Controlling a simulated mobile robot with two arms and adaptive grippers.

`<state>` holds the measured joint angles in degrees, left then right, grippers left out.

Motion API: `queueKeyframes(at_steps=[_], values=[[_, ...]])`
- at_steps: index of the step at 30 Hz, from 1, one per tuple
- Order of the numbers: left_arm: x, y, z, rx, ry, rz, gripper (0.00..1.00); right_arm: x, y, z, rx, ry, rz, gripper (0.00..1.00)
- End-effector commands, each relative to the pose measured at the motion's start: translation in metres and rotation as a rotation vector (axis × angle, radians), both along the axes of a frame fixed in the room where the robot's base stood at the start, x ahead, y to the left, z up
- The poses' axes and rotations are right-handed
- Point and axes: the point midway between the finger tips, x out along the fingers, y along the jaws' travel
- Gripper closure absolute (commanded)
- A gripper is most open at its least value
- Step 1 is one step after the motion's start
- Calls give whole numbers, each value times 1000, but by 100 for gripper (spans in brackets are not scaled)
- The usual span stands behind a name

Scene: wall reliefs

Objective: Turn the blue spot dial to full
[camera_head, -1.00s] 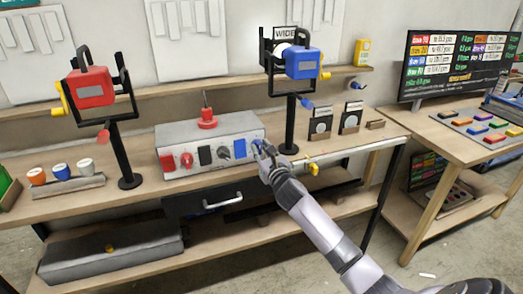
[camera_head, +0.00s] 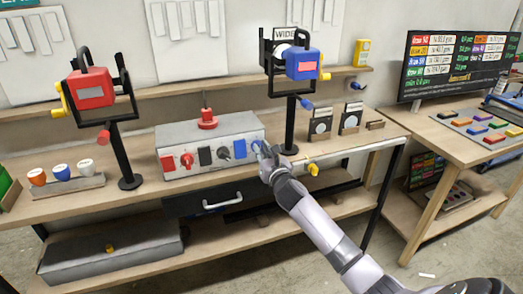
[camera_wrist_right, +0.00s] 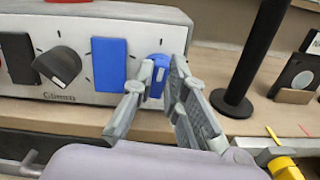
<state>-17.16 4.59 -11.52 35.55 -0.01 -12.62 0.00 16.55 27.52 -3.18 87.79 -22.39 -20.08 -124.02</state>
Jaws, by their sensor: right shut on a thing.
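The grey control box (camera_head: 180,152) stands on the bench, with the blue dial (camera_wrist_right: 160,68) at the right end of its front. My right gripper (camera_wrist_right: 165,88) is shut on the blue dial, one finger on each side. A white mark shows on the dial's face; its full setting cannot be read. In the head view, my right gripper (camera_head: 264,152) mostly hides the dial. The blue spot lamp (camera_head: 304,64) stands on a black post behind, with a pinkish-red panel on its back. My left gripper is not in view.
The box also carries a blue switch (camera_wrist_right: 109,64), a black dial (camera_wrist_right: 60,64) and red controls (camera_head: 187,160). The lamp's black post (camera_wrist_right: 258,55) stands just right of my gripper. A yellow knob (camera_head: 313,169) sits on the bench's front edge.

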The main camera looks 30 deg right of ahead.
Motion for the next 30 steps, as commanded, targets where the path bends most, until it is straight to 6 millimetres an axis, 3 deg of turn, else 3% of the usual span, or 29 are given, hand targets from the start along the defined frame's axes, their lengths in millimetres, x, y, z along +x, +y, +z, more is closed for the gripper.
queueKeyframes(at_steps=[30], values=[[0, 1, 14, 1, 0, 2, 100, -2, -8, -6, 917, -219, -2, 100]])
